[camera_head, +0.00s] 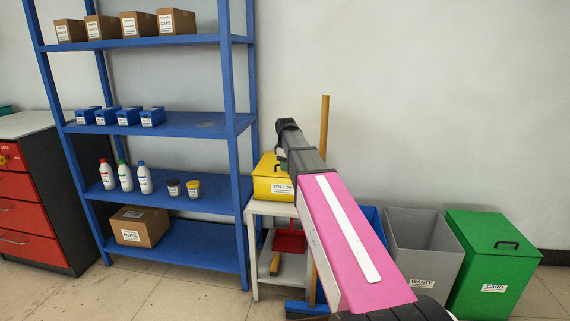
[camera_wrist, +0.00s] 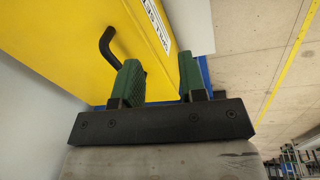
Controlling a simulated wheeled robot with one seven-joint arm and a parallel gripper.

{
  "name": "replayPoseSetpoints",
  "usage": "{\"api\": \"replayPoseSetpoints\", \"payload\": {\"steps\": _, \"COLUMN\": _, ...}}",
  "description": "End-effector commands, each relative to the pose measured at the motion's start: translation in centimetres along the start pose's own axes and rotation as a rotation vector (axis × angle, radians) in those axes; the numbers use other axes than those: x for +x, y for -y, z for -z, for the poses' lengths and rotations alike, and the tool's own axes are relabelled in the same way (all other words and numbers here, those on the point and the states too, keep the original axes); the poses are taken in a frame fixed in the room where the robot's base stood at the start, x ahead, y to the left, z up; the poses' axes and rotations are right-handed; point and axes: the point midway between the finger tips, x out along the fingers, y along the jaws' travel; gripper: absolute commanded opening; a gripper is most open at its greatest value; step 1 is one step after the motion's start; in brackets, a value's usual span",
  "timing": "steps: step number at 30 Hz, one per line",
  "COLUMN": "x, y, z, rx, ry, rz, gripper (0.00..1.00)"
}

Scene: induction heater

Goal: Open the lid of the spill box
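The yellow spill box (camera_head: 264,188) stands on a small white table beside the shelf in the head view. Its lettered front label is partly hidden by my arm. In the wrist view the yellow box (camera_wrist: 60,40) fills the upper left, with a bent black handle (camera_wrist: 107,42) on it and part of a white label. My gripper (camera_wrist: 161,78) has two green-padded fingers spread apart with nothing held between them. The handle is just left of the left finger, outside the gap. I cannot tell whether it touches. The lid looks shut in the head view.
A blue shelf (camera_head: 205,124) with boxes and bottles stands left of the white table (camera_head: 268,208). A grey waste bin (camera_head: 424,245) and a green card bin (camera_head: 500,265) stand to the right. A wooden pole (camera_head: 325,130) rises behind my arm.

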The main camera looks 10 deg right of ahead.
Motion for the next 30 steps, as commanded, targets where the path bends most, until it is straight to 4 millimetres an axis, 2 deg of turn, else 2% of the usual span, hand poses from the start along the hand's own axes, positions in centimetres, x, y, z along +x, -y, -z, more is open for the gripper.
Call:
{"api": "replayPoseSetpoints", "payload": {"steps": 1, "x": -1.9, "y": -1.9, "z": 1.1, "rx": -0.047, "ry": -0.003, "rz": -0.011, "gripper": 0.38}}
{"api": "replayPoseSetpoints", "payload": {"steps": 6, "x": -6.2, "y": -4.5, "z": 2.5, "rx": -0.174, "ry": -0.003, "rz": -0.028, "gripper": 0.38}}
{"api": "replayPoseSetpoints", "payload": {"steps": 11, "x": -7.5, "y": -5.3, "z": 2.9, "rx": -0.221, "ry": -0.003, "rz": -0.033, "gripper": 0.38}}
{"api": "replayPoseSetpoints", "payload": {"steps": 16, "x": -5.9, "y": -5.3, "z": 2.9, "rx": -0.225, "ry": -0.002, "rz": -0.032, "gripper": 0.38}}
{"api": "replayPoseSetpoints", "payload": {"steps": 24, "x": -1.1, "y": -5.4, "z": 3.0, "rx": -0.224, "ry": -0.002, "rz": -0.031, "gripper": 0.38}}
{"api": "replayPoseSetpoints", "payload": {"steps": 30, "x": 1.7, "y": -5.5, "z": 3.0, "rx": -0.223, "ry": -0.003, "rz": -0.032, "gripper": 0.38}}
